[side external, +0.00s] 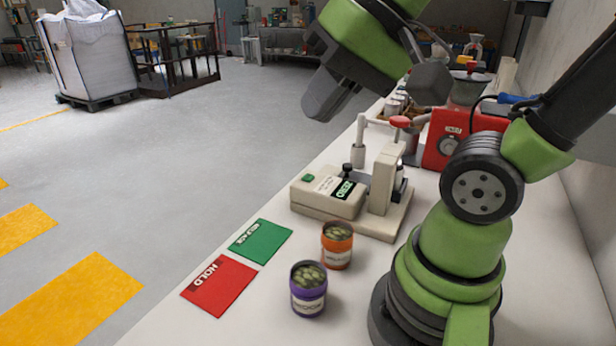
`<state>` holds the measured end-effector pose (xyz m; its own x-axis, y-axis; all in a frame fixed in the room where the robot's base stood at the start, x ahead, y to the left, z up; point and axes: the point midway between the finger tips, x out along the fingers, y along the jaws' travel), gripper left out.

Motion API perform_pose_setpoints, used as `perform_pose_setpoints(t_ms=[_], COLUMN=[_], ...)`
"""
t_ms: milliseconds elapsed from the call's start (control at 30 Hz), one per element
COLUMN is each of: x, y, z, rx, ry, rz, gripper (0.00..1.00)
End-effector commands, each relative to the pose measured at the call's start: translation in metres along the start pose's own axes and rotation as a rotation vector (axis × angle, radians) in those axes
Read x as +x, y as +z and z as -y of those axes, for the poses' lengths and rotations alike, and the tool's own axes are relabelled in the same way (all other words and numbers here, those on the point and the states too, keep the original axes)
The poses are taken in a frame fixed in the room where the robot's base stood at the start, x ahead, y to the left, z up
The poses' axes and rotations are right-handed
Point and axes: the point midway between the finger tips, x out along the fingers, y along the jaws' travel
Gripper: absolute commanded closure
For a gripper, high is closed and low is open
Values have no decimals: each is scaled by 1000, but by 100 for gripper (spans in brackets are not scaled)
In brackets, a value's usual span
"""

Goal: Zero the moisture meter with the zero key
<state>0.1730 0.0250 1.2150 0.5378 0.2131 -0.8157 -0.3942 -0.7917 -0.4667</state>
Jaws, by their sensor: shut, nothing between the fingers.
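The moisture meter (330,190) is a beige device on the white bench, with a small lit green display (345,189) and a press column with a red-knobbed lever at its right. A small green key (308,178) sits on its top near the left end; its label is too small to read, so I cannot tell if it is the zero key. My gripper (322,108) is above and behind the meter in the picture, shut and empty, its dark fingers pointing down-left. It is apart from the meter.
An orange tin (337,246) and a purple tin (308,290), both filled with greenish pieces, stand in front of the meter. A red HOLD card (219,286) and a green card (260,241) lie to their left. A red machine (450,138) stands behind.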

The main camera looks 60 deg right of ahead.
Motion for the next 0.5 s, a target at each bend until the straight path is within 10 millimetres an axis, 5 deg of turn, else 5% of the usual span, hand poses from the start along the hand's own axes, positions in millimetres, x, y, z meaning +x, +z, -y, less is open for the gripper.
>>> perform_pose_setpoints(t_ms=[267, 500], x=[45, 86], y=[-69, -131], z=[-13, -67], rx=[522, 998], ry=[-53, -123], rz=[60, 22], gripper=[100, 100])
